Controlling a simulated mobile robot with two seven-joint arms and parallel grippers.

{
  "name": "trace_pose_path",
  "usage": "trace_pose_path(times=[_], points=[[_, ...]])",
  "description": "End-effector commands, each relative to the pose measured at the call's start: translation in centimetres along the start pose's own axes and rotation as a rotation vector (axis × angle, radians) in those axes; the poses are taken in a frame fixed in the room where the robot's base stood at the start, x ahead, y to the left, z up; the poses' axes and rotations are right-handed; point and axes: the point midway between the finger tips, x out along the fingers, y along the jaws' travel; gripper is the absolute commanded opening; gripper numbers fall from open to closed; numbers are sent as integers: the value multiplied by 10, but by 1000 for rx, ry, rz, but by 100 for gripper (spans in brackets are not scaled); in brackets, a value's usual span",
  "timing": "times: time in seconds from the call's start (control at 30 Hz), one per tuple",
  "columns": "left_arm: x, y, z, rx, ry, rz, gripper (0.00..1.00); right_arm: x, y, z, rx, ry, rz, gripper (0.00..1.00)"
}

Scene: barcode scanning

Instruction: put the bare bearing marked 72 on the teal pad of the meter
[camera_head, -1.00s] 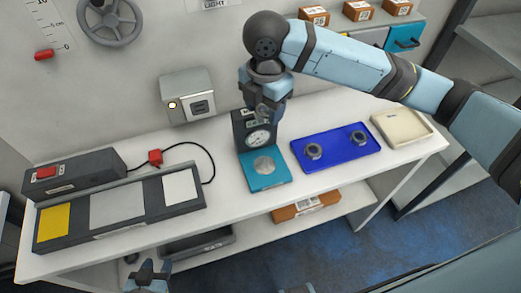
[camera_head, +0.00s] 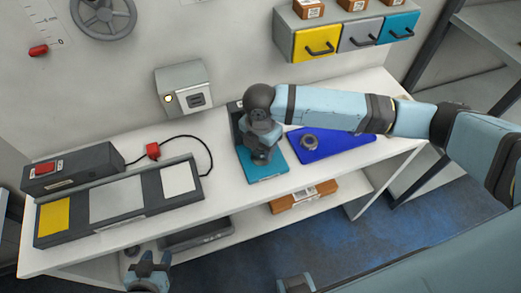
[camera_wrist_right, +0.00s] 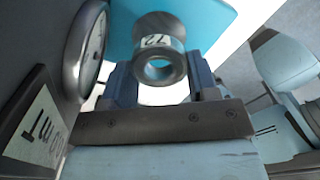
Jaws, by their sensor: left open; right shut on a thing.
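The bearing marked 72 (camera_wrist_right: 158,45) is a grey metal ring held between the fingers of my right gripper (camera_wrist_right: 160,88). In the head view my right gripper (camera_head: 262,158) points down over the teal pad (camera_head: 275,172). The teal pad also shows behind the bearing in the right wrist view (camera_wrist_right: 212,22). I cannot tell if the bearing touches it. The meter (camera_head: 237,122) is mostly hidden by my arm; its round dial (camera_wrist_right: 88,50) shows left of the bearing in the wrist view. My left gripper (camera_head: 150,264) is open and empty at the bottom edge.
A blue tray (camera_head: 325,151) right of the meter holds a bearing (camera_head: 310,141); my right arm covers part of the tray. A dark board with coloured pads (camera_head: 118,203) lies left. A grey switch box (camera_head: 185,93) is on the wall.

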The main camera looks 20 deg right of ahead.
Motion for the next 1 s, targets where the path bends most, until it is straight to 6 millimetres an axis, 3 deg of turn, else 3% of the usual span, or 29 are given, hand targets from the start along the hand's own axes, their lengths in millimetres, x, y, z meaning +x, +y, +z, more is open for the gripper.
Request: trace_pose_path(times=[0.2,0.57,0.6,0.67,1.0], points=[[-1,-1,-2,1,0,-1,43,30,0,0,0,0,-2,27],[-1,-1,-2,1,0,-1,43,33,0,0,0,0,0,27],[-1,-1,-1,1,0,-1,43,33,0,0,0,0,0,63],[-1,-1,-1,1,-1,-1,43,33,0,0,0,0,0,77],[0,-1,0,1,-2,-1,43,30,0,0,0,0,1,79]])
